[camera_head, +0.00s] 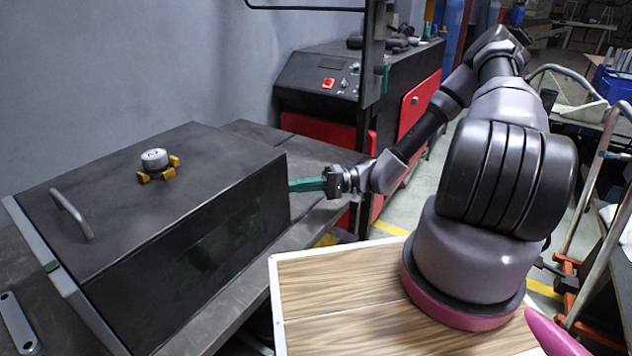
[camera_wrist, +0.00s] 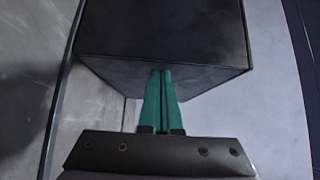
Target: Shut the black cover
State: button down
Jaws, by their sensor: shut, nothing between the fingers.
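The black cover (camera_head: 110,195) is a large dark box shape on a grey bench, with a metal handle (camera_head: 72,213) on top near its left edge. A silver knob with yellow feet (camera_head: 154,160) sits on its top. I cannot tell from this angle whether the cover is fully down. My gripper (camera_head: 292,186) is shut and empty, its green fingers pointing left at the cover's right end. In the wrist view, the closed fingertips (camera_wrist: 162,72) overlap the lower edge of the dark box (camera_wrist: 165,35); whether they touch it is unclear.
The bench top (camera_head: 325,160) is clear beside the cover's right end. A black and red machine (camera_head: 345,85) stands behind. A wood-patterned panel (camera_head: 340,290) is in front, and a trolley frame (camera_head: 600,190) is at right.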

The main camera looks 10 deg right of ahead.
jog(key=w+d, duration=0.3)
jog(key=d, duration=1)
jog(key=s+d+r+m+t+h, duration=0.1)
jog(key=s+r+h, duration=0.3)
jog(key=r, duration=0.8)
jog(key=s+d+r+m+t+h, duration=0.2)
jog(key=s+r+t+h, duration=0.2)
jog(key=r, duration=0.8)
jog(key=s+d+r+m+t+h, duration=0.1)
jog(key=s+r+h, duration=0.5)
jog(key=r, duration=0.6)
jog(key=shift+d+r+t+h, duration=0.4)
jog(key=shift+d+t+h, duration=0.35)
jog(key=shift+h, duration=0.25)
